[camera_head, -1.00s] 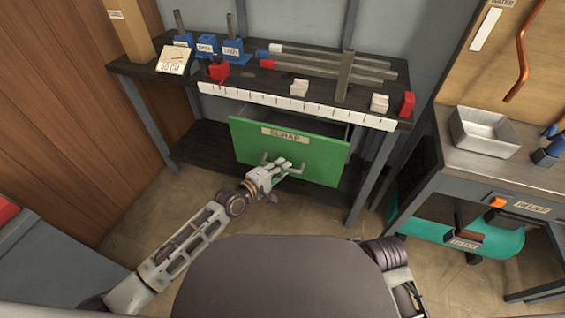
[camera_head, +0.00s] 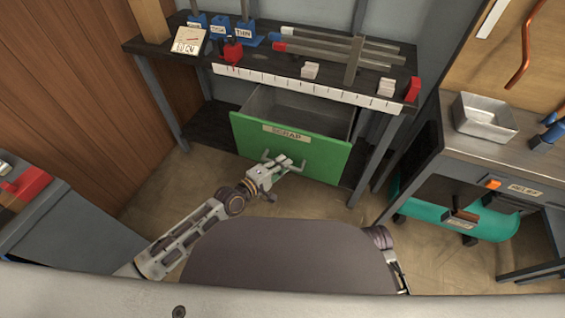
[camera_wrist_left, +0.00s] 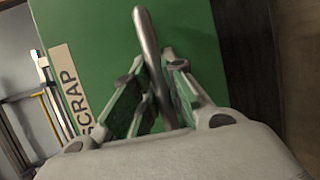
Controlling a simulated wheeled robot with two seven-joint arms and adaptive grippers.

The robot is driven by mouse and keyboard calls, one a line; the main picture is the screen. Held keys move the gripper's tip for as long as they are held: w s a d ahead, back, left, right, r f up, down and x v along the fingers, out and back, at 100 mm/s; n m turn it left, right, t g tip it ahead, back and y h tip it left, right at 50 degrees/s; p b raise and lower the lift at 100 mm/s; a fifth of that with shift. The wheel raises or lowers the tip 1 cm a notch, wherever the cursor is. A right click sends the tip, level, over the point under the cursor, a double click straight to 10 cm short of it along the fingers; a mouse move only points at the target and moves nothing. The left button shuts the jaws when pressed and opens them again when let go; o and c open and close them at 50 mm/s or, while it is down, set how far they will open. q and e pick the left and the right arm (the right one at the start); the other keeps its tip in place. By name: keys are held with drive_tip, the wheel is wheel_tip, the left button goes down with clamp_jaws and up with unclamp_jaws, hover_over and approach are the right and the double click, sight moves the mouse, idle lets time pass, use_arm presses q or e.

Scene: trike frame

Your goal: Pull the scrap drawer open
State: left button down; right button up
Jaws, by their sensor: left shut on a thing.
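The scrap drawer (camera_head: 240,132) has a green front with a "SCRAP" label and sits under the dark workbench. It stands well out from the bench, and its grey inside (camera_head: 300,108) shows behind the front. My left gripper (camera_head: 283,166) is at the drawer's metal bar handle. In the left wrist view the fingers (camera_wrist_left: 155,95) are shut around the handle (camera_wrist_left: 147,40), with the green front and label (camera_wrist_left: 68,90) behind. The drawer's floor is mostly hidden by its front. My right gripper is not in view; only part of my right arm shows.
The workbench top (camera_head: 160,45) holds blue blocks, metal bars and a white ruler strip (camera_head: 300,85) along its front edge. At right stands another bench with a metal tray (camera_head: 485,118) and a teal tank (camera_head: 460,215) below. A grey cabinet (camera_head: 70,225) is at left.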

use_arm(q)
drive_tip(key=c, duration=1.5)
unclamp_jaws()
drive_tip(key=shift+o, duration=0.2)
drive_tip(key=shift+a, duration=0.1)
drive_tip(key=v, duration=1.2)
